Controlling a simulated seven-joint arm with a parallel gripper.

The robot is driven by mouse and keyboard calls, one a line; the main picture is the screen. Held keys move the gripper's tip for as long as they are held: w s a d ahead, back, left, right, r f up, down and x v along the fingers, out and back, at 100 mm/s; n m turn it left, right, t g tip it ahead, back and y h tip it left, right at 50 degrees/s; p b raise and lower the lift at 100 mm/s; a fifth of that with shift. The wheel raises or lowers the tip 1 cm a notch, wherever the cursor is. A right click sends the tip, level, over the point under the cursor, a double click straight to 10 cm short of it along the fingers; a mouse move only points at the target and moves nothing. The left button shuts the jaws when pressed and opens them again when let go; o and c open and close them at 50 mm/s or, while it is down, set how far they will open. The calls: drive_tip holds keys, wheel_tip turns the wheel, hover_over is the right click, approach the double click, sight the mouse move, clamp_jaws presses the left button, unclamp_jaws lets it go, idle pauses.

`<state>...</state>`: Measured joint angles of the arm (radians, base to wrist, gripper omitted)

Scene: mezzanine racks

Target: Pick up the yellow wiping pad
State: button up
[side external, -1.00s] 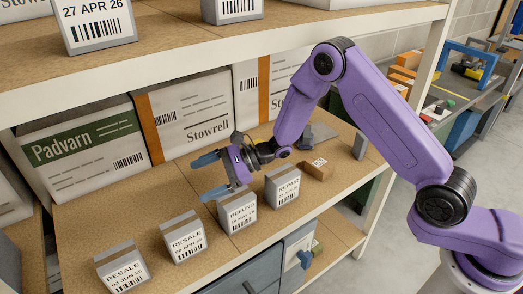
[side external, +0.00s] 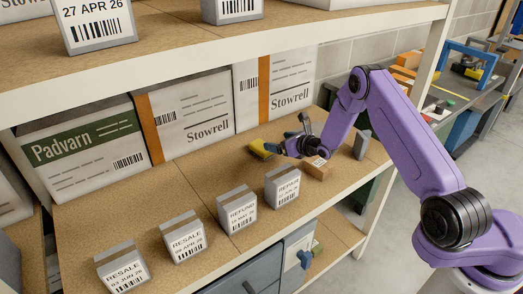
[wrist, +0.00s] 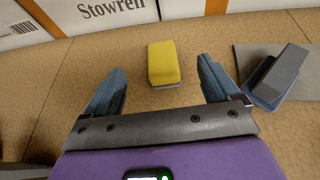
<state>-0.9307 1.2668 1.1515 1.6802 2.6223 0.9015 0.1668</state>
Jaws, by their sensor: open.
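The yellow wiping pad (side external: 261,149) lies on the shelf board, near the back, in front of the Stowrell boxes. In the wrist view the pad (wrist: 164,63) is a yellow block with a grey underside. My gripper (wrist: 160,68) is open, with its blue fingers spread to the left and right of the pad in the picture. The pad shows between and slightly beyond the fingertips, with clear gaps on both sides, and no finger touches it. In the side view my gripper (side external: 289,142) is just right of the pad, partly hidden by its own parts.
In the wrist view a grey block with a blue base (wrist: 277,77) lies right of the right finger, by a grey plate (wrist: 301,58). Several labelled grey boxes (side external: 237,210) line the front edge. The upper shelf (side external: 250,40) overhangs.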

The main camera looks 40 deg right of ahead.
sight(270, 154)
drive_tip(key=shift+f, duration=2.8)
drive_tip(key=shift+f+x, duration=0.1)
drive_tip(key=shift+x, duration=1.25)
drive_tip(key=shift+f+x, duration=0.15)
drive_tip(key=shift+x, duration=1.15)
drive_tip(key=shift+s, duration=0.15)
drive_tip(key=c, duration=1.1)
